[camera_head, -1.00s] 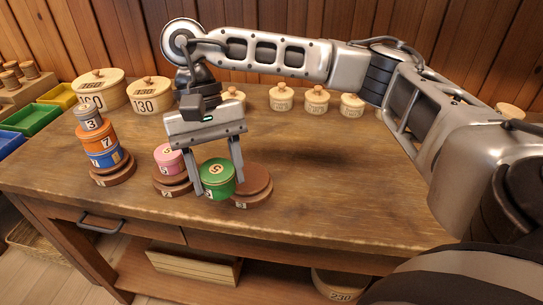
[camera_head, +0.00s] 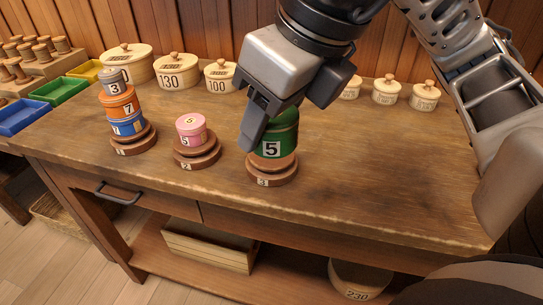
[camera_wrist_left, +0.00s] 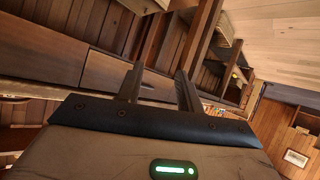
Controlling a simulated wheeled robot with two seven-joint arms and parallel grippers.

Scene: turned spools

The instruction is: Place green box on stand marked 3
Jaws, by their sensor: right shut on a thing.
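The green box (camera_head: 275,147), labelled 5, is at the stand marked 3 (camera_head: 272,174), a round two-step brown wooden stand near the table's front edge. It is upright over the stand's top; I cannot tell whether its full weight rests there. My right gripper (camera_head: 266,122) comes down from above and is shut on the green box. It hides the box's top and left side, and its far finger is hidden. My left gripper (camera_wrist_left: 160,68) shows only in the left wrist view, with its fingers apart and nothing between them.
The stand marked 2 (camera_head: 198,158) carries a pink box (camera_head: 191,130). The left stand (camera_head: 134,145) carries a stack of blue, orange (camera_head: 119,104) and grey boxes. Lidded wooden pots (camera_head: 178,74) line the back. The table's right part (camera_head: 390,170) is clear.

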